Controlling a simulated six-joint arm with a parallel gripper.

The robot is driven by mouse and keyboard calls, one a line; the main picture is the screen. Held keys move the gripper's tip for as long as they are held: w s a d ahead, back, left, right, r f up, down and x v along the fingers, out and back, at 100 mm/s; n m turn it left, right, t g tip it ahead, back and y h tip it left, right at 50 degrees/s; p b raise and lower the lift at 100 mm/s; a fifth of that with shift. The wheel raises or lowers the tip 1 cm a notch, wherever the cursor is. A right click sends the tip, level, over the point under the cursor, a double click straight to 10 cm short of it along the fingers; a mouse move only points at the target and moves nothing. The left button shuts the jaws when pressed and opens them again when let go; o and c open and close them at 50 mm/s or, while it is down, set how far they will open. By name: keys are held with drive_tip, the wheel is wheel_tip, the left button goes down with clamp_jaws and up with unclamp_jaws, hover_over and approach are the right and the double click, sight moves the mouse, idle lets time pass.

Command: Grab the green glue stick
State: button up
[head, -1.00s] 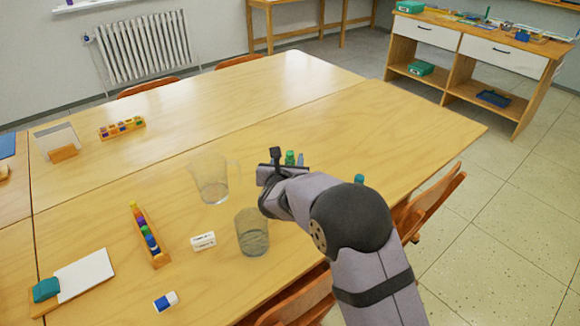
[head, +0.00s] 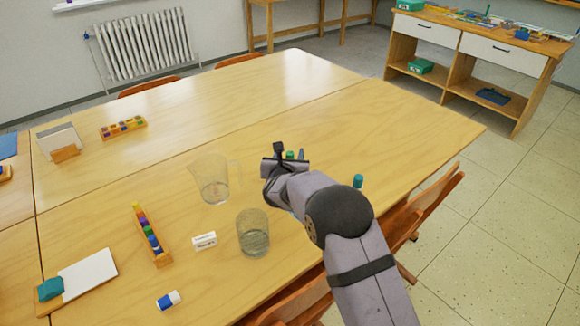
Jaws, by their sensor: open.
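A green object (head: 290,154), likely the green glue stick, shows only its top just behind my gripper (head: 274,168). The rest of it is hidden by the gripper and arm. My gripper is low over the table (head: 330,110), beside or in front of this green object. I cannot tell whether they touch. The jaws are open, and nothing is seen held. A teal-green cylinder (head: 358,181) stands to the right of my arm, near the table's right edge.
A clear pitcher (head: 213,182) and a clear glass (head: 253,238) stand left of my gripper. Farther left are a white eraser (head: 204,240), a blue-white eraser (head: 168,300) and a wooden paint rack (head: 163,258). Chairs (head: 430,205) line the near edge.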

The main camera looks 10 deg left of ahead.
drive_tip(key=shift+c, duration=0.6)
clamp_jaws()
drive_tip(key=shift+r, duration=0.15)
drive_tip(key=shift+r, duration=0.35)
wheel_tip(320, 180, up, 7)
drive_tip(key=shift+f, duration=0.1)
drive_tip(key=s+b, duration=0.4)
drive_tip(key=s, duration=1.4)
drive_tip(key=shift+f, duration=0.4)
